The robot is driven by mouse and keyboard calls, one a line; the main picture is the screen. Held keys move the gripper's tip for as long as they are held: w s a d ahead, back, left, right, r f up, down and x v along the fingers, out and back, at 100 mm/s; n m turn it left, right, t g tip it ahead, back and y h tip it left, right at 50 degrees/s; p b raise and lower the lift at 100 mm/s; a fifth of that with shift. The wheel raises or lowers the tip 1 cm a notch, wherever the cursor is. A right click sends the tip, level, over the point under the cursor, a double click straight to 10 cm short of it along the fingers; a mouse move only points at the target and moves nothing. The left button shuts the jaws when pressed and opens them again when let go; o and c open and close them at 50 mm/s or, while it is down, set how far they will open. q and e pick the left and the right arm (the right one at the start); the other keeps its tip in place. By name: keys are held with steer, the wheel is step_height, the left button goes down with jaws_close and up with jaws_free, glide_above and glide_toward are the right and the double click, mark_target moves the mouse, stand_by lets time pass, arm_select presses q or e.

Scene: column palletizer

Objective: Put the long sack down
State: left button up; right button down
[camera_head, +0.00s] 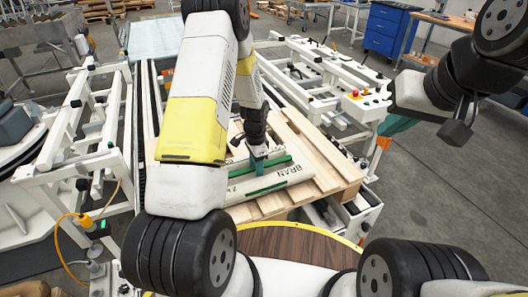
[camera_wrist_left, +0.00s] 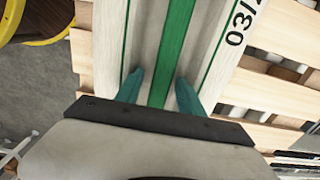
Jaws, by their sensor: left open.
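The long sack (camera_head: 290,178) is white with green stripes and dark "BRAN" lettering. It lies flat on the wooden pallet (camera_head: 330,160) in the head view. In the left wrist view the sack (camera_wrist_left: 206,50) runs away from my gripper, with a broad green stripe down its middle. My left gripper (camera_head: 258,167) is at the sack, pointing down. Its teal fingers (camera_wrist_left: 160,88) are apart over the sack's face, one on each side of the middle stripe. I cannot tell whether they touch it. My right gripper (camera_head: 400,125) is off to the right, away from the sack, its fingers mostly hidden.
White conveyor frames (camera_head: 95,150) stand left of the pallet, and more stand behind it. A control box with a red button (camera_head: 366,91) is at the right. A round brown top with yellow rim (camera_head: 290,243) lies in front. Grey floor is clear at right.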

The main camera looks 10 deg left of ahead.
arm_select(q)
steer(key=s+r+n+t+h, duration=0.15)
steer(key=s+r, duration=0.25)
steer(key=r, duration=1.1)
steer(key=s+r+n+t+y, duration=0.1)
steer(key=s+r+n, duration=0.25)
steer(key=r, duration=1.05)
steer(key=s+d+r+n+t+h, duration=0.1)
steer(key=s+r+n+t, duration=0.1)
steer(key=s+r, duration=0.3)
steer(key=s+d+r+n+t, duration=0.1)
steer(key=s+r+n, duration=0.2)
steer(key=s, duration=0.8)
steer(key=shift+s+r+n+t+h, duration=0.3)
steer(key=shift+s+r+t+h, duration=0.05)
steer(key=shift+r, duration=0.5)
steer(key=shift+d, duration=0.15)
